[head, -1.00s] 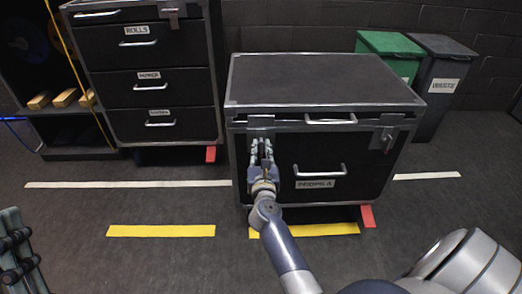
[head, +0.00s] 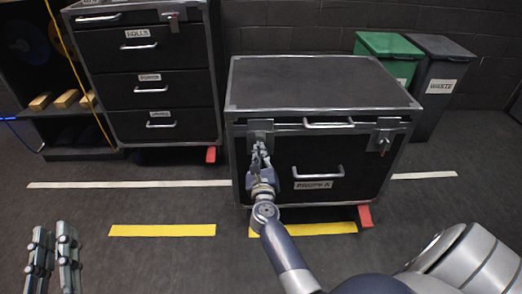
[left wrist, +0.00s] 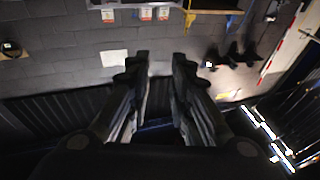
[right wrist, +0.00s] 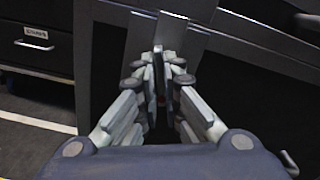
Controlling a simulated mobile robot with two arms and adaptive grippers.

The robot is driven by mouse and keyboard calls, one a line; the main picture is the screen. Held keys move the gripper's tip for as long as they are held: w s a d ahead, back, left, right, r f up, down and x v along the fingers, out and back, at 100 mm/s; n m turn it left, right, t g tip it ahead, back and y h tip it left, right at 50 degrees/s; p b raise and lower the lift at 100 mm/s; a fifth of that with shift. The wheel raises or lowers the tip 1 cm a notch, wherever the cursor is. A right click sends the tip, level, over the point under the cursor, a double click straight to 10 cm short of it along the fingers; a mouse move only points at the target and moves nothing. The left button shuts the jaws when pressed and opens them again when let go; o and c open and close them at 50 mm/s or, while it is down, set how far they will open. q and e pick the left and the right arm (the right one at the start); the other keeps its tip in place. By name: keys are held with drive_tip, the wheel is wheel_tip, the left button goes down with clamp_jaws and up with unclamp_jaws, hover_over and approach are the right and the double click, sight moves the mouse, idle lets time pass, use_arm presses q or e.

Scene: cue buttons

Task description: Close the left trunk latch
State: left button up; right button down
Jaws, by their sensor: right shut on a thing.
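The black trunk (head: 325,85) with metal edges stands on the floor, its lid down. Its left latch (head: 260,126) is a grey plate at the front left, partly hidden by my right gripper (head: 261,150). In the right wrist view the latch lever (right wrist: 158,62) stands between the fingertips of my right gripper (right wrist: 160,75), which are shut on it. The right latch (head: 385,138) is at the front right of the trunk, with nothing touching it. My left gripper (head: 52,245) is open and empty, low at the left of the head view, away from the trunk.
A drawer cabinet (head: 150,90) stands at the left, beside a shelf with wooden blocks (head: 65,98). A green bin (head: 388,46) and a grey waste bin (head: 440,70) stand behind the trunk at the right. The floor between my left gripper and the trunk is clear.

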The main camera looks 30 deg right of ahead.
use_arm(q)
wheel_tip(320, 180, down, 8)
drive_tip(key=a+g+y+p, duration=0.1)
drive_tip(key=g+p, duration=0.1)
drive_tip(key=g, duration=0.3)
drive_tip(key=s+a+f+g+y+p, duration=0.2)
drive_tip(key=s+a+f+g+p, duration=0.1)
drive_tip(key=s+f+g, duration=0.2)
drive_tip(key=s+a+f+g+y+p, duration=0.1)
drive_tip(key=s+a+f+g+p, duration=0.2)
drive_tip(key=s+f+g, duration=0.3)
drive_tip(key=shift+s+a+f+n+g+y+p, duration=0.15)
drive_tip(key=shift+s+f+n+g+y+p, duration=0.2)
drive_tip(key=shift+s+f, duration=2.15)
use_arm(e)
drive_tip(key=shift+w+r+n, duration=0.1)
drive_tip(key=shift+r+n, duration=0.05)
drive_tip(key=shift+n, duration=3.45)
drive_tip(key=shift+w+r+n, duration=0.1)
drive_tip(key=shift+n, duration=3.5)
use_arm(q)
drive_tip(key=shift+s+r, duration=0.15)
drive_tip(key=shift+r, duration=0.05)
use_arm(e)
drive_tip(key=c, duration=1.8)
unclamp_jaws()
drive_tip(key=shift+o, duration=0.2)
